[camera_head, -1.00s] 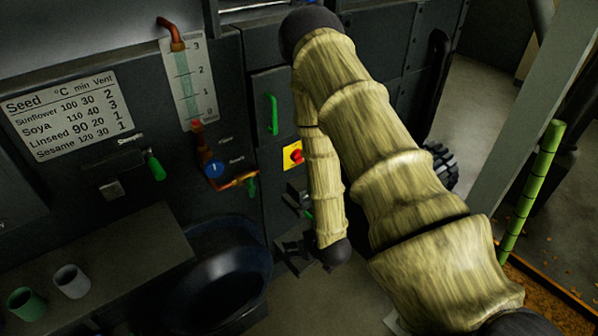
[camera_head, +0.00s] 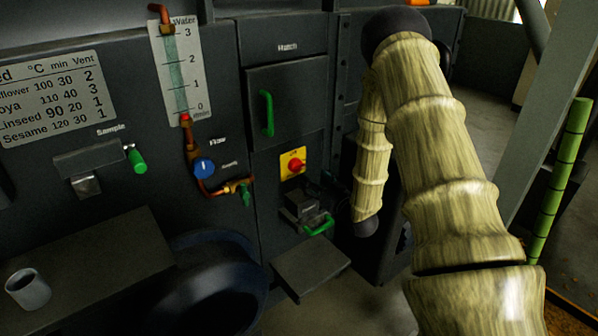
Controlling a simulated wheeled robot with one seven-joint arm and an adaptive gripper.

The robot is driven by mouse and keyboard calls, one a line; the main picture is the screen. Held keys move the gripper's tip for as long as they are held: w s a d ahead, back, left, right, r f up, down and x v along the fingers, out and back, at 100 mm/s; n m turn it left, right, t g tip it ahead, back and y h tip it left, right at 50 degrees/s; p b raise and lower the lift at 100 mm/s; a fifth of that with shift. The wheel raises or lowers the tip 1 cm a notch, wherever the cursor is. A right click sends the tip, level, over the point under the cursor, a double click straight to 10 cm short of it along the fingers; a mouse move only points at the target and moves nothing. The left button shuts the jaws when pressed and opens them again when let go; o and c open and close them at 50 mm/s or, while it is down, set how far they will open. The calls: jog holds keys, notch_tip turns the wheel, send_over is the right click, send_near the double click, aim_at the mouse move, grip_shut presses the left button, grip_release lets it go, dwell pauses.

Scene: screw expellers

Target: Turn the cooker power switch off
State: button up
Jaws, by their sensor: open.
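The power switch is a red knob on a yellow plate (camera_head: 293,163), set on the dark machine front right of the centre-left. It is in plain view, and nothing touches it. Its exact turn position is too small to read. My pale, ribbed arm comes up from the lower right, bends at a dark elbow and hangs down to a dark joint, right of and below the switch. I cannot make out my gripper or its fingers beyond that joint, so nothing shows of its opening.
The hatch with a green handle (camera_head: 267,113) is above the switch. A dark box (camera_head: 302,204) with a green lever (camera_head: 319,226) is below it, over a dark ledge (camera_head: 311,267). The blue valve knob (camera_head: 204,168) is left. A grey cup (camera_head: 28,289) stands lower left.

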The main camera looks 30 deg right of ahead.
aim_at(300, 168)
jog(key=w, duration=0.9)
jog(key=shift+w, duration=0.3)
jog(key=c, duration=1)
